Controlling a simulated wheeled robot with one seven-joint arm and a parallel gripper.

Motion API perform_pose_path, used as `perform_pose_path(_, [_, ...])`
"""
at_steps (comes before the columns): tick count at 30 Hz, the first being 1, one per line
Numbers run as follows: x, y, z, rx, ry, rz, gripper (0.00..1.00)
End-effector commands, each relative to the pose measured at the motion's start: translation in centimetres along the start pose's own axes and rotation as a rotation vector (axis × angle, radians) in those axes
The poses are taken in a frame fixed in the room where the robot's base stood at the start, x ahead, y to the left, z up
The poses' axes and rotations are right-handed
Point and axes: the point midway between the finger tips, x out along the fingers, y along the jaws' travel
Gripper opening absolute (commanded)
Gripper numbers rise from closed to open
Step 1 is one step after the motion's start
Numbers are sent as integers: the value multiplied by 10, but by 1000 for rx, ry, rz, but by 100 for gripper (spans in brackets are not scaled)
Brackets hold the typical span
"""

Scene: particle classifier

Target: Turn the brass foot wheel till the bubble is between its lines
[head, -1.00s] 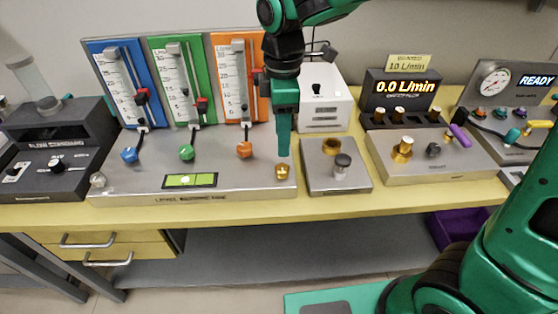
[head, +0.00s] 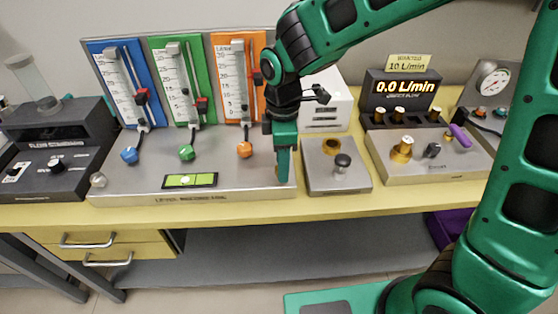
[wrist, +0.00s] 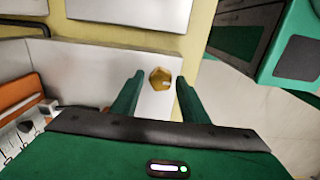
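The brass foot wheel (wrist: 160,78) shows in the wrist view, between the two fingertips of my gripper (wrist: 158,85), with a gap on each side. In the head view my gripper (head: 283,174) points down at the front right corner of the metal level plate (head: 240,184) and hides the wheel. The green bubble vial (head: 190,181) lies at the plate's front edge. A small pale spot, seemingly the bubble, shows left of the vial's middle; I cannot tell exactly how it sits to the lines.
Blue, green and orange gauge panels (head: 183,80) with coloured knobs stand behind the plate. A small metal box (head: 318,178) with a brass cup and a dark knob stands close to the right. The flow display (head: 404,88) reads 0.0 L/min.

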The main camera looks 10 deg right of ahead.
Motion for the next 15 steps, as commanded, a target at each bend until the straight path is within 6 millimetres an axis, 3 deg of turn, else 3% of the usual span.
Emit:
perform_pose_path(1, [0, 0, 0, 0, 0, 0, 27])
perform_pose_path(4, [0, 0, 0, 0, 0, 1, 5])
perform_pose_path(6, [0, 0, -12, -3, 1, 1, 5])
perform_pose_path(15, [-1, 1, -2, 41, 3, 4, 6])
